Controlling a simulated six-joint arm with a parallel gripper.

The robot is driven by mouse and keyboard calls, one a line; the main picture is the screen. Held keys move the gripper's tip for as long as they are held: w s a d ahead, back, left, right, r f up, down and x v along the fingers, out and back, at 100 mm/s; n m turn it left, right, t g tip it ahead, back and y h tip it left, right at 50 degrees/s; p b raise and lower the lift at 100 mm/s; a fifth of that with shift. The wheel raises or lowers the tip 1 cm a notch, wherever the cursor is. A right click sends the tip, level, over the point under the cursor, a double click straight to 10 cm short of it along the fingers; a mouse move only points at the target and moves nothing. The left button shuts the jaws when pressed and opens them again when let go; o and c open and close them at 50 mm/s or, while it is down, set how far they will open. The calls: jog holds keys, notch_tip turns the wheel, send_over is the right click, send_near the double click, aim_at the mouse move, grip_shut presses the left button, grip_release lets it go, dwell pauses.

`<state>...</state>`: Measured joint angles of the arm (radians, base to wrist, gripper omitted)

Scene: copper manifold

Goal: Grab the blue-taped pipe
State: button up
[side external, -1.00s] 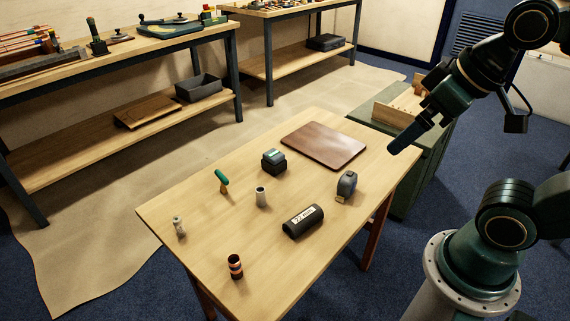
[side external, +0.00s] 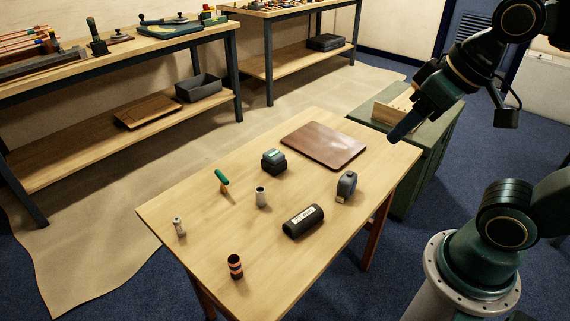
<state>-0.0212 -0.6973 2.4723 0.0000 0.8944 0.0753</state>
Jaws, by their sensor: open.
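My gripper (side external: 402,130) hangs above the far right corner of the wooden table, in front of the green cabinet. I cannot make out a pipe with blue tape for certain. Thin copper-coloured rods with coloured bands (side external: 22,42) lie on the back bench at far left, too small to tell apart. A short cylinder with dark and orange bands (side external: 235,266) stands upright near the table's front edge.
A wooden rack (side external: 391,113) sits on the green cabinet (side external: 432,150).

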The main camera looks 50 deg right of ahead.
jog(key=w+a+m+g, duration=0.2)
jog(key=w+a+m, duration=0.2)
jog(key=w, duration=0.4)
jog(key=m+g, duration=0.3)
jog(key=m, duration=0.8)
send_over(234, 259)
notch_tip(234, 259, down, 21)
jog(key=shift+f, duration=0.15)
jog(key=shift+f, duration=4.3)
jog(key=shift+f, duration=0.1)
